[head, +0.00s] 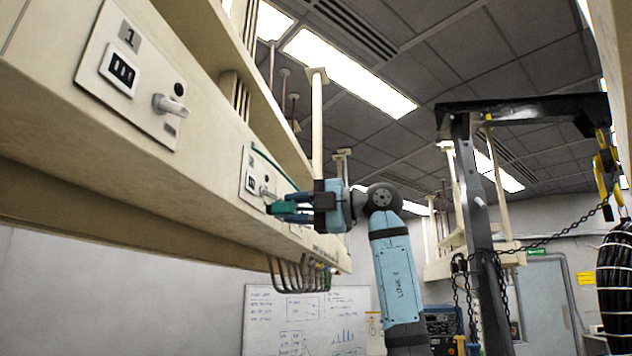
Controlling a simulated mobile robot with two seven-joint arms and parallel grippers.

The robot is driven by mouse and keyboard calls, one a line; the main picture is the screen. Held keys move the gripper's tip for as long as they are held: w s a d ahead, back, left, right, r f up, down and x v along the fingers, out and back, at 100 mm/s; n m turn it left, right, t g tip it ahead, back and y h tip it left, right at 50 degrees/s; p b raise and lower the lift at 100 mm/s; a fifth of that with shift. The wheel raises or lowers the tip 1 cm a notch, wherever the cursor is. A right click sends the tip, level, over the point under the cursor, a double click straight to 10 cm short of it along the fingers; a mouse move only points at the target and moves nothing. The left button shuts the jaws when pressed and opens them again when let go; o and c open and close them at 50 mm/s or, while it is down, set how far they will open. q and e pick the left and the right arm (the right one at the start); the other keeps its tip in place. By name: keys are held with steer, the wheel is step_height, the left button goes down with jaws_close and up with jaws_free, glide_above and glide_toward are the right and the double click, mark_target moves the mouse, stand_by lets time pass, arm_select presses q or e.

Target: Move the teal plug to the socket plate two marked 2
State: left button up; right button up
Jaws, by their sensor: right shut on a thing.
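My right gripper (293,206) is shut on the teal plug (281,208), whose body shows between the fingertips. The plug is at the front of a socket plate (251,181) on the cream beam. That plate's mark is too small to read; it is the one after the plate marked 1 along the beam. I cannot tell whether the plug touches the plate or is in its socket. A thin teal cable (268,160) arcs above the gripper. My left gripper is not in view.
The plate marked 1 (128,80), with a white lever, is nearer on the beam (60,135). Several grey cables (298,272) hang under the beam. A dark hoist frame (480,220) with chains and a black coil (615,285) stand at the right. A whiteboard (265,310) is behind.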

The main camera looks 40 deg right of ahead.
steer(key=s+d+r, duration=0.1)
steer(key=s+r, duration=0.3)
steer(key=r, duration=0.1)
steer(key=shift+p+x, duration=0.4)
steer(key=shift+x, duration=1.7)
steer(key=shift+d+r, duration=0.2)
steer(key=shift+d, duration=0.05)
steer(key=shift+w+a, duration=0.1)
steer(key=shift+w, duration=0.05)
steer(key=shift+p+x, duration=0.6)
steer(key=shift+x, duration=0.4)
steer(key=shift+p+x, duration=0.4)
steer(key=shift+x, duration=0.45)
steer(key=o, duration=1)
steer(key=shift+w, duration=0.1)
